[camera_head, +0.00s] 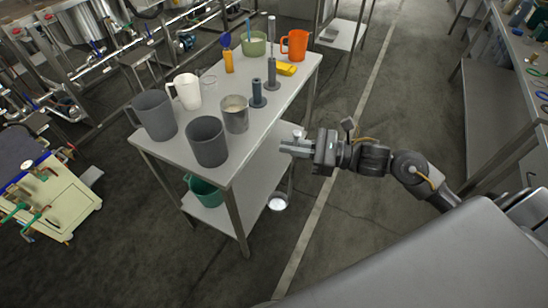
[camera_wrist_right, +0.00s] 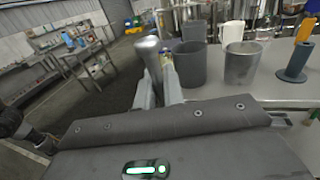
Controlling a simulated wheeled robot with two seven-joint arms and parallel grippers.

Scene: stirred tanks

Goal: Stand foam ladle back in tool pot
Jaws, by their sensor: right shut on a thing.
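My right gripper (camera_head: 286,147) is shut on the foam ladle's metal handle, just off the table's right edge. The handle's top end (camera_head: 298,133) sticks up above the fingers, and it also shows between the fingers in the right wrist view (camera_wrist_right: 150,52). A pale round bowl (camera_head: 278,203) shows below the gripper and looks like the ladle's lower end; the link between is hard to see. A dark grey open pot (camera_head: 207,143), seemingly the tool pot, stands upright at the table's near end, left of the gripper. It also shows in the wrist view (camera_wrist_right: 190,64). My left gripper is not in view.
A steel beaker (camera_head: 235,117), dark grey jug (camera_head: 154,116) and white jug (camera_head: 187,92) stand close around the pot. Grey upright holders (camera_head: 258,93), an orange jug (camera_head: 294,45) and a green bowl (camera_head: 254,46) are farther back. A green container (camera_head: 205,191) sits on the lower shelf.

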